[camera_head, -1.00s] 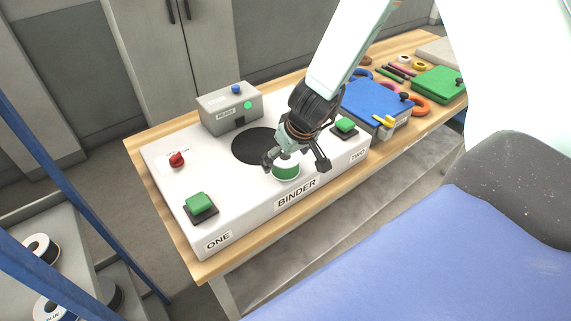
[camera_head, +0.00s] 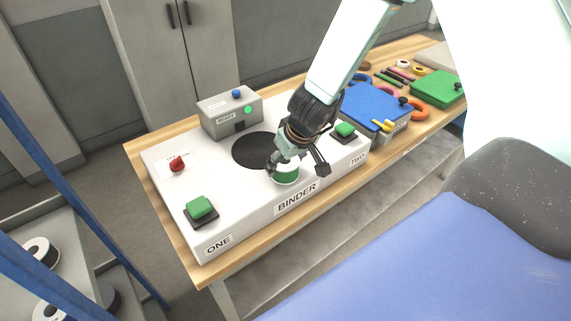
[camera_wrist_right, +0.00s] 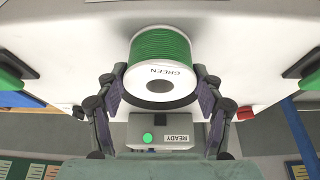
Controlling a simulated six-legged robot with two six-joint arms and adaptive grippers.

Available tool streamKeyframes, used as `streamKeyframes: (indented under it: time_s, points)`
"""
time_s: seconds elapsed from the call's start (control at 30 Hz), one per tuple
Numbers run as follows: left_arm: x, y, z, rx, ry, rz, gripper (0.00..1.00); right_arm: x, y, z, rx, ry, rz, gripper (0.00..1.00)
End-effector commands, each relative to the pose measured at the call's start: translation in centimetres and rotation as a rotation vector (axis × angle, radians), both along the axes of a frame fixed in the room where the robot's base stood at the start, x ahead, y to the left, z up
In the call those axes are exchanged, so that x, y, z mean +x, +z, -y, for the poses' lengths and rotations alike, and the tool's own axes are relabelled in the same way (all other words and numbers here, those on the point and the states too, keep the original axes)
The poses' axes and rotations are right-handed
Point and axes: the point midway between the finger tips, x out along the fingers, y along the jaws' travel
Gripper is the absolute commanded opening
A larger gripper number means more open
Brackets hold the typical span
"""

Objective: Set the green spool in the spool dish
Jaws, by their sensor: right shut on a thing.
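The green spool (camera_head: 287,175) has white flanges and green windings. It is at the front middle of the white binder box (camera_head: 235,215). My right gripper (camera_head: 295,168) comes down over it and is shut on it. In the right wrist view the spool (camera_wrist_right: 161,60) sits between the two fingers, its white face with the word GREEN and a dark hole towards the camera. Whether it touches the box top is hard to tell. A dark round area (camera_head: 250,148) lies behind the spool; I cannot tell whether it is the spool dish. My left gripper is not in view.
Green buttons stand on the box at left (camera_head: 199,208) and right (camera_head: 345,130), with a red knob (camera_head: 177,163) at the back left. A grey READY unit (camera_head: 230,112) stands behind. A blue case (camera_head: 372,105) and small parts lie to the right.

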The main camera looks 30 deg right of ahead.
Motion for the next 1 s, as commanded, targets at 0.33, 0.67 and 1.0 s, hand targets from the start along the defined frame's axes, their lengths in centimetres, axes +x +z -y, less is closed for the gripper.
streamKeyframes:
  time_s: [0.33, 0.67, 1.0]
  points:
    - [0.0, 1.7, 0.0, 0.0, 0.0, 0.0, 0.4, 0.0, 1.8, 0.0, 0.0, 0.0, 0.001, 0.17]
    - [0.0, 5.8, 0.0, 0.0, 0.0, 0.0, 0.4, 0.1, 6.1, 0.0, 0.0, 0.0, 0.002, 0.17]
    - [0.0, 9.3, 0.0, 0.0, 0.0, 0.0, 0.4, 0.0, 9.8, 0.0, 0.0, -0.001, 0.001, 0.17]
